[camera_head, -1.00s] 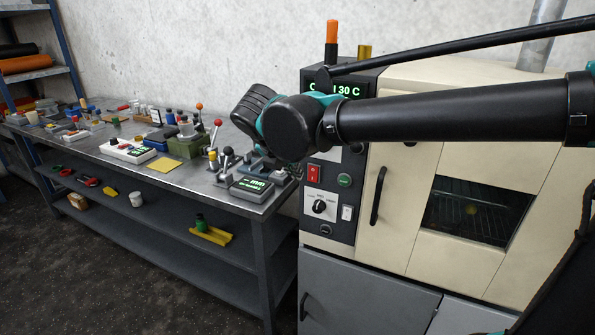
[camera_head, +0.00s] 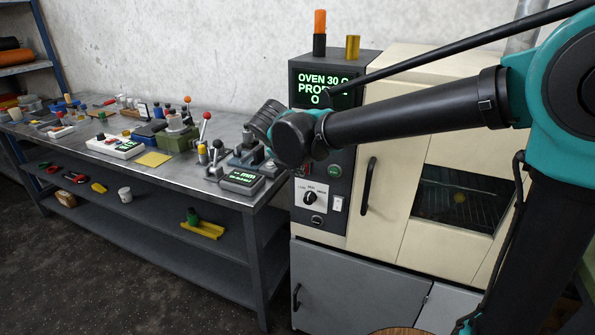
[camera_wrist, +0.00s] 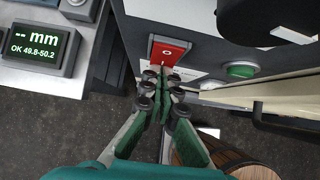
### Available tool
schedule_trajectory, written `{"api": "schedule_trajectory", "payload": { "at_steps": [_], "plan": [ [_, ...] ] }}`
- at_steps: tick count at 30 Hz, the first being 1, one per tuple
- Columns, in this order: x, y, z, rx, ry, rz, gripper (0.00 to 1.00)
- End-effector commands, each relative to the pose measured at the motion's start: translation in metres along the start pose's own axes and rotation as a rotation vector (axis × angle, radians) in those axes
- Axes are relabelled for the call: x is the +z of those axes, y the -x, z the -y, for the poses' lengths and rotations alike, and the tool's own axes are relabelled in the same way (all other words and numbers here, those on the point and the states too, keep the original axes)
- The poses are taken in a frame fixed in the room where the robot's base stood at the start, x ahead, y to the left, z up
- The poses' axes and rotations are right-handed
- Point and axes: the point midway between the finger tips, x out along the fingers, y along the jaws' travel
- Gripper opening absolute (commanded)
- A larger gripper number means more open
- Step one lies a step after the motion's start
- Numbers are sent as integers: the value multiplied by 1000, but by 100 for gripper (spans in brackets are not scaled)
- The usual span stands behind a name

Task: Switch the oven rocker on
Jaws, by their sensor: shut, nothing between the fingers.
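The red rocker (camera_wrist: 168,52) is set in the oven's dark control panel (camera_wrist: 200,45) in the wrist view, with a white mark on its upper half. My gripper (camera_wrist: 161,77) is shut and empty, its fingertips at the rocker's lower edge and overlapping it in the picture. I cannot tell whether they touch it. In the head view my arm hides the rocker almost wholly. The oven (camera_head: 395,195) has a lit green display (camera_head: 312,88) reading "OVEN 30 C", partly covered by my arm.
A green button (camera_wrist: 240,71) lies right of the rocker. A dial (camera_head: 310,197) and a white switch (camera_head: 338,204) sit lower on the panel. The oven door handle (camera_head: 368,186) is to the right. A bench (camera_head: 190,178) with a gauge display (camera_head: 242,179) stands left. A wooden drum (camera_wrist: 205,157) is below.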

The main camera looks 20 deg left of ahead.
Motion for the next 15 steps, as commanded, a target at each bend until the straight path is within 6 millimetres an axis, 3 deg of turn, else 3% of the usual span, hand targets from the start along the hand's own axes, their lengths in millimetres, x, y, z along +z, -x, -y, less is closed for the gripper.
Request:
{"api": "schedule_trajectory", "payload": {
  "at_steps": [15],
  "plan": [
    [2,-5,0,-1,0,67,0]
  ]
}}
